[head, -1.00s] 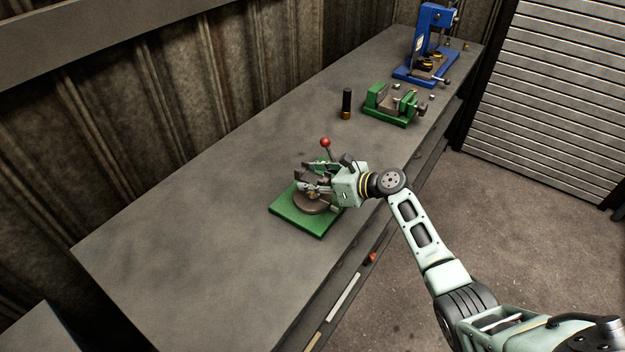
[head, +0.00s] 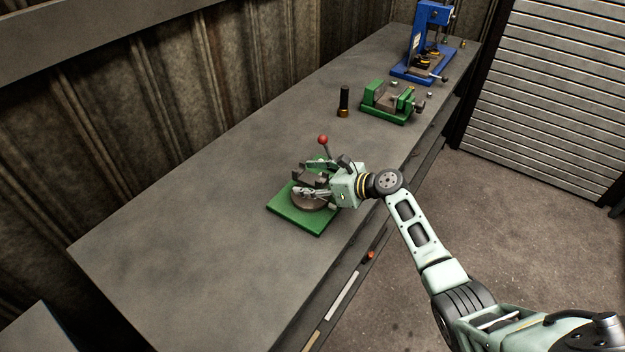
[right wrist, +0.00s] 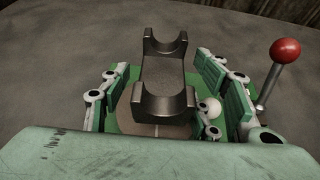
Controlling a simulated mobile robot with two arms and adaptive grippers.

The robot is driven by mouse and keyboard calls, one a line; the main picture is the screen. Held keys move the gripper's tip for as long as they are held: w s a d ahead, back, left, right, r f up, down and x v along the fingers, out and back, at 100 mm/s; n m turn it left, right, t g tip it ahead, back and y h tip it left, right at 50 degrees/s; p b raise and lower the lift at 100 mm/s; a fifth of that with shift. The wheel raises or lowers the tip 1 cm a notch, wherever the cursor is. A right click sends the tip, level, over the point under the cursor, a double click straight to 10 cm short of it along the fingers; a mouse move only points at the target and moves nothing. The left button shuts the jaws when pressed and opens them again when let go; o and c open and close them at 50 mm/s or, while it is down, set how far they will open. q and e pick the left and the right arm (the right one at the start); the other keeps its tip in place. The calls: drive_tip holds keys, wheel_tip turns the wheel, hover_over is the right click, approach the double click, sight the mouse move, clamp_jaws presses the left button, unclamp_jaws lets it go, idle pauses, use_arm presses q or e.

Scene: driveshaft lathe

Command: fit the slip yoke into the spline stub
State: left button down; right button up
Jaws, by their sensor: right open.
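A dark grey forked part, which looks like the slip yoke (right wrist: 163,72), stands on a round brown disc (right wrist: 150,125) of a green fixture (head: 300,221). It shows in the head view (head: 303,174), partly covered by my gripper. My right gripper (head: 313,186) is open at the fixture. In the right wrist view my right gripper's fingers (right wrist: 162,92) stand on both sides of the part, with gaps visible. A black cylinder with a brass-coloured foot (head: 343,101) stands upright further back; I cannot tell whether it is the spline stub. My left gripper is not in view.
A lever with a red ball (head: 323,140) rises at the fixture's back, close to my right gripper. A green vise (head: 388,104) and a blue press (head: 428,45) stand further along the grey bench (head: 190,220). The bench's near-left part is clear.

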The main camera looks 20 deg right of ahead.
drive_tip(key=v, duration=1.2)
drive_tip(key=shift+r, duration=0.2)
